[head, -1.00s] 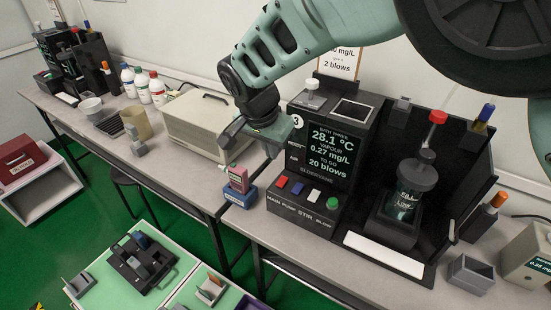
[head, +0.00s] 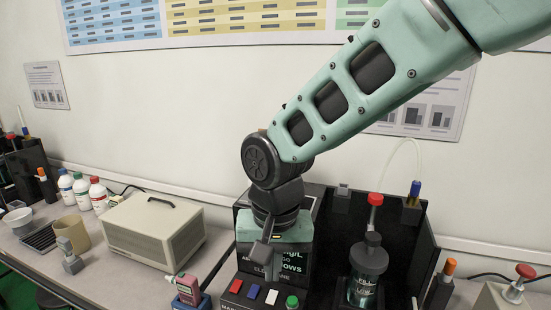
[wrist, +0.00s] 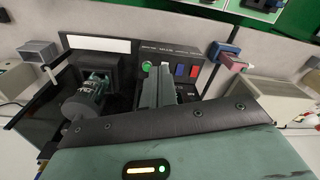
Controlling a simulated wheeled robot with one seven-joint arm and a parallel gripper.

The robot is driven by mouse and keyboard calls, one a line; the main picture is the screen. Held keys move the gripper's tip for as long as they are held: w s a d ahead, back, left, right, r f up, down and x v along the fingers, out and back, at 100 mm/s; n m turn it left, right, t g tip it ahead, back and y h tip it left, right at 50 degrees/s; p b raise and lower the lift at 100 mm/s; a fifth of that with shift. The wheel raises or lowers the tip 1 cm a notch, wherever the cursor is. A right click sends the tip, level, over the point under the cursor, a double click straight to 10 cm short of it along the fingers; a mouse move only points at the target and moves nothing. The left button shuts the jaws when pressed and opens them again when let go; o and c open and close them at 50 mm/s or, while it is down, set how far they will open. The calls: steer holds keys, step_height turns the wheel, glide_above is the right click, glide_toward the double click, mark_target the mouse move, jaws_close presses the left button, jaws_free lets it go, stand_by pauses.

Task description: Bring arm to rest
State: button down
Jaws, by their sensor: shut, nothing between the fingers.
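My gripper (head: 260,252) hangs below my raised arm, in front of the black bath unit's screen (head: 292,266), and hides part of that screen. In the wrist view the fingers of my gripper (wrist: 162,70) are together, with nothing between them. They point toward the unit's button panel (wrist: 180,62), apart from it as far as I can tell. A pink handheld tester (head: 187,288) sits in a blue holder left of the unit; it also shows in the wrist view (wrist: 233,62).
A glass vessel (head: 367,275) stands in the black bay right of my gripper. A beige box (head: 150,236), a tan beaker (head: 73,233) and several bottles (head: 98,195) stand to the left. An orange-topped holder (head: 441,286) stands right. The wall above the bench is clear except for posters.

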steer(key=s+d+n, duration=0.7)
steer(key=s+d, duration=0.8)
steer(key=s, duration=0.1)
steer(key=shift+d+r+g, duration=0.25)
steer(key=shift+d+g, duration=0.05)
